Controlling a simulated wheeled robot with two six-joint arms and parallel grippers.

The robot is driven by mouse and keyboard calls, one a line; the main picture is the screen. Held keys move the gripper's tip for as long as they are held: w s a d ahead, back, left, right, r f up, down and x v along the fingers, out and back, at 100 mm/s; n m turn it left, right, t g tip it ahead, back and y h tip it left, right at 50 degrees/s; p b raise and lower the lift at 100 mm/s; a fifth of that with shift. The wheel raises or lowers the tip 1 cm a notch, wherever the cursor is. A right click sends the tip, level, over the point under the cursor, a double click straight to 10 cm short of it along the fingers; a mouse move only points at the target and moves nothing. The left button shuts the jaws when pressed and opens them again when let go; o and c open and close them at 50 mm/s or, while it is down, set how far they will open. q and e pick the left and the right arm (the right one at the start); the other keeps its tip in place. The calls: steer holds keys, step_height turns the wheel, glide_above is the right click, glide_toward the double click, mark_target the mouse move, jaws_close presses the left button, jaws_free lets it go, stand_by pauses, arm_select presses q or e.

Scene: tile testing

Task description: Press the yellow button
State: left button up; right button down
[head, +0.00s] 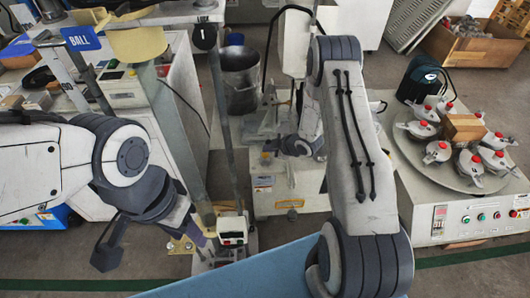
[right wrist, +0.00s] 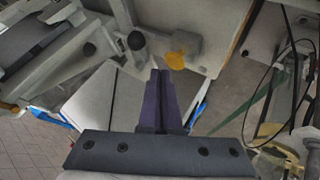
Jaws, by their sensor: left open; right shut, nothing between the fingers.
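In the right wrist view, a round yellow piece (right wrist: 175,60) on a pale machine part lies just beyond my fingertips; I cannot tell whether it is the button or whether they touch. My right gripper (right wrist: 160,73) is shut and empty, its two dark fingers together. In the head view, my right arm bends down behind its own upper link towards the pale machine (head: 285,190) at the centre, and its fingertips are not clear. My left gripper (head: 150,246) is open and empty at the lower left, its fingers spread apart, left of a small button box (head: 232,230).
A round platform (head: 418,165) with several pale red-topped pots stands at the right, above a panel with several buttons (head: 481,217). A blue "BALL" sign (head: 80,39) and a metal bucket (head: 240,75) are further back. Posts and cables rise near the centre.

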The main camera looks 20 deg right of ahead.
mark_target(268, 155)
steer(key=shift+r, duration=0.25)
step_height(268, 155, up, 5)
steer(key=p, duration=0.4)
steer(key=shift+f, duration=0.15)
stand_by(0.4)
